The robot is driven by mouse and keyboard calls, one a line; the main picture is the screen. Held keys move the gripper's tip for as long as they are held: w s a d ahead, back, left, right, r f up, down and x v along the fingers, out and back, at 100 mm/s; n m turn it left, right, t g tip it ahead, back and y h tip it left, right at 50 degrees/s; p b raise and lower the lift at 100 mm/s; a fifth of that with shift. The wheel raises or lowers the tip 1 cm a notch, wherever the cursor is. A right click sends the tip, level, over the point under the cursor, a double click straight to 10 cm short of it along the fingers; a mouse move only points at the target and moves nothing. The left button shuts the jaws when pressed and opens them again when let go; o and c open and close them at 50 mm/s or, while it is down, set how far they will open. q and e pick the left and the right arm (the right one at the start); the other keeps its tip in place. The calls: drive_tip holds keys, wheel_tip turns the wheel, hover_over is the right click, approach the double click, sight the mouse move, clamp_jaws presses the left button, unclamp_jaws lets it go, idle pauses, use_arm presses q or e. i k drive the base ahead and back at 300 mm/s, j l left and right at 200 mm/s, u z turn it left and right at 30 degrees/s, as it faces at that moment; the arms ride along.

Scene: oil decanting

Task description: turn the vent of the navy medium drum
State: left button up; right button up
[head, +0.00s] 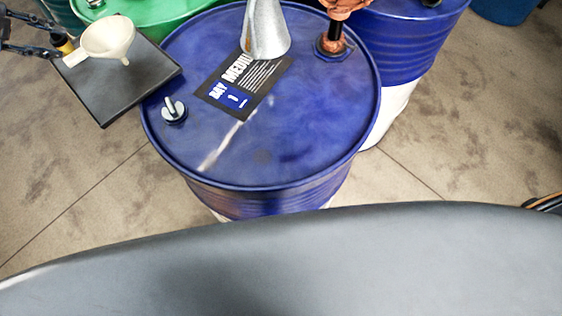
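The navy medium drum (290,155) stands upright in the middle of the head view. Its lid carries a small metal fitting with an upright wing (173,108) near the left rim, which looks like the vent. A dark label (243,86) reading "MEDIUM" lies beside it. My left gripper (54,39) is at the upper left, beyond the black tray and well apart from the fitting. Its dark fingers look spread. A small yellow and black piece shows close by them; I cannot tell whether they touch it.
A cream funnel (108,40) sits on the black tray (125,95), left of the drum. A silver cone-shaped vessel (265,32) and a copper fitting (333,42) stand on the lid's far side. A green drum (160,12) and another blue drum (410,45) stand behind.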

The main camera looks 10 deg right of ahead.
sight(173, 112)
drive_tip(key=l+u, duration=0.35)
drive_tip(key=l, duration=0.15)
drive_tip(key=k+l+u, duration=0.15)
drive_tip(key=l+u, duration=0.2)
drive_tip(key=l, duration=0.15)
